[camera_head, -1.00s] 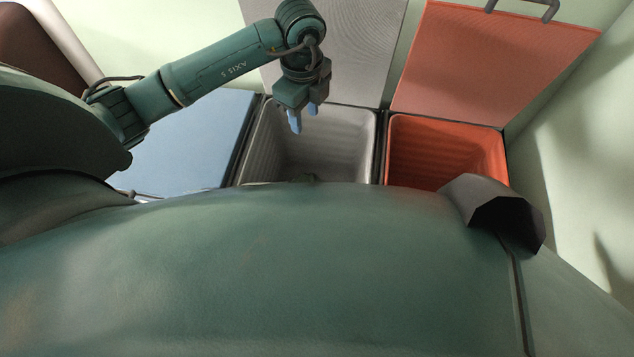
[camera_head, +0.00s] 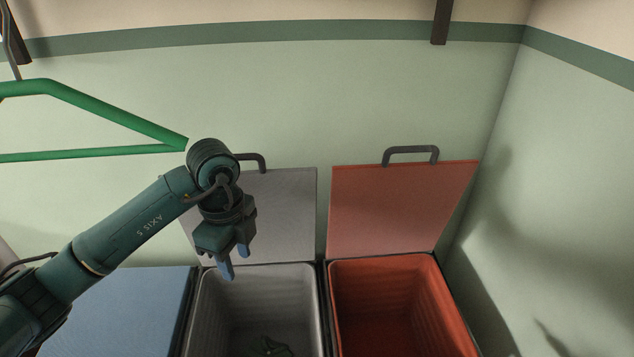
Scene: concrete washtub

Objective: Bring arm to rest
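My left arm comes in from the left, and its gripper (camera_head: 236,263) points down above the back left part of the grey bin (camera_head: 258,310). Its two blue-tipped fingers stand a little apart with nothing visible between them. My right gripper is not in view. The grey bin is open, its lid (camera_head: 285,215) raised against the wall. A dark green thing (camera_head: 272,346) lies inside the bin near the lower edge of the picture; I cannot tell what it is.
A red bin (camera_head: 395,305) with its red lid (camera_head: 400,208) raised stands to the right. A blue lid (camera_head: 120,312) lies closed at the left. Green bars (camera_head: 110,120) reach in at the upper left. The right wall (camera_head: 560,190) bounds the space.

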